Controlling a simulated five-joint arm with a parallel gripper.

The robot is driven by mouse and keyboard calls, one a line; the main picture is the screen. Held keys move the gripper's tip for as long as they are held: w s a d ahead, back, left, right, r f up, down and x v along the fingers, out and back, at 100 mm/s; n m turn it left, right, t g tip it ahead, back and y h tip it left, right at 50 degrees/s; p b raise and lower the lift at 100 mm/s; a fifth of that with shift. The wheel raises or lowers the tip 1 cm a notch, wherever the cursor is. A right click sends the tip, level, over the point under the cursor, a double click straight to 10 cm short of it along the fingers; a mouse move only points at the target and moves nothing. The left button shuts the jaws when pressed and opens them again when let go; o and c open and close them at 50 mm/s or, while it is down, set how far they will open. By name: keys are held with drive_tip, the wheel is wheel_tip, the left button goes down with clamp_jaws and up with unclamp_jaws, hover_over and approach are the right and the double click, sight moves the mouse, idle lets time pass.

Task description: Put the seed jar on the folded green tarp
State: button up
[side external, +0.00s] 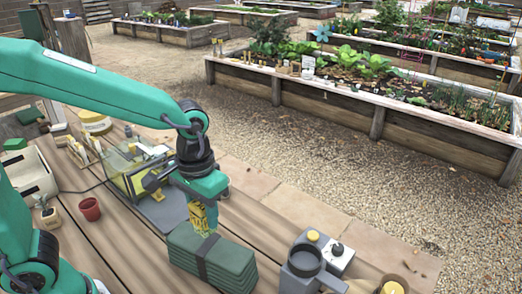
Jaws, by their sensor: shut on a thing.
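The folded green tarp (238,265) lies on the wooden table at the lower middle, a thick stack with a dark strap around it. My gripper (203,203) points down above the tarp's far edge and is shut on the seed jar (204,219), which looks yellow with dark marks. The jar is small here and partly covered by the gripper. Its bottom is at or just above the tarp's top; I cannot tell whether they touch.
A grey cup-like device (304,262) stands right of the tarp. A small red pot (90,209) and a plant pot (48,214) are at the left. A clear-walled yellowish bin (135,175) stands behind my gripper. Bare planks lie left of the tarp.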

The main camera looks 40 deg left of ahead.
sight(205, 224)
drive_tip(key=shift+f, duration=2)
drive_tip(key=shift+f, duration=0.1)
drive_tip(key=o, duration=1)
drive_tip(key=shift+o, duration=0.2)
wheel_tip(205, 224, up, 12)
drive_tip(key=shift+r, duration=0.15)
drive_tip(key=shift+a, duration=0.1)
